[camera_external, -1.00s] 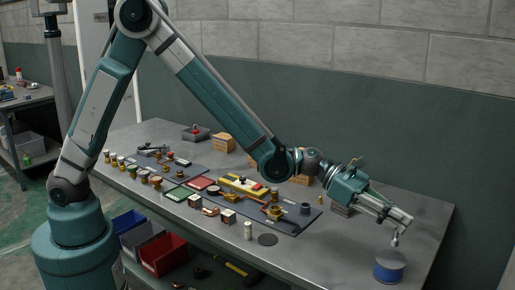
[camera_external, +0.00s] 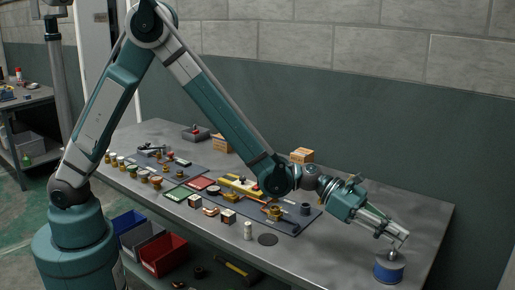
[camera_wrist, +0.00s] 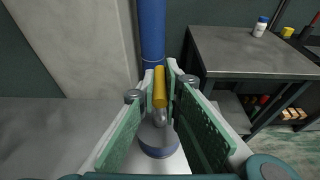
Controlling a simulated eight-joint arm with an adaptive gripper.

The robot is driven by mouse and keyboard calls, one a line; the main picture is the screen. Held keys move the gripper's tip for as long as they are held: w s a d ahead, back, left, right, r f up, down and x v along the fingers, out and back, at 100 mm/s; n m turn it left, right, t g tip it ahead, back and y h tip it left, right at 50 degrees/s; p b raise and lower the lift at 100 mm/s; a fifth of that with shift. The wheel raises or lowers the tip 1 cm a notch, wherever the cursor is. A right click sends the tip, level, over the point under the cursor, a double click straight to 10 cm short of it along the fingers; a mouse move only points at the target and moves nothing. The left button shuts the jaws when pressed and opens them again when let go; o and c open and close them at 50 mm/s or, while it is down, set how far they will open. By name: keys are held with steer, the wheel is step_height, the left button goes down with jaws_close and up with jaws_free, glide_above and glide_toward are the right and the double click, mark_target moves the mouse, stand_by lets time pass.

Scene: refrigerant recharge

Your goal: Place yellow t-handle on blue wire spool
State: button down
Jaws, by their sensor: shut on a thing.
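My gripper (camera_external: 400,247) is shut on the yellow t-handle (camera_wrist: 159,88), which sits upright between the fingertips in the wrist view, with a grey metal part below it. The blue wire spool (camera_external: 389,272) stands near the right front edge of the table, with a grey top. My fingertips are just above the spool's top. The spool also shows below the t-handle in the wrist view (camera_wrist: 157,152). The t-handle's lower end is too small to tell whether it touches the spool.
The grey table (camera_external: 345,255) is bare around the spool. A dark mat (camera_external: 310,217) with fittings lies to the left. A white cylinder (camera_external: 248,231) and a dark disc (camera_external: 267,240) are near the front edge. A cardboard box (camera_external: 301,156) stands at the back.

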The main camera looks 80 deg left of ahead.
steer(key=shift+f, duration=0.1)
steer(key=c, duration=2.5)
jaws_free()
steer(key=shift+r, duration=0.2)
steer(key=p+v, duration=0.1)
steer(key=v, duration=1.1)
steer(key=shift+p, duration=0.3)
steer(key=shift+s+r, duration=0.1)
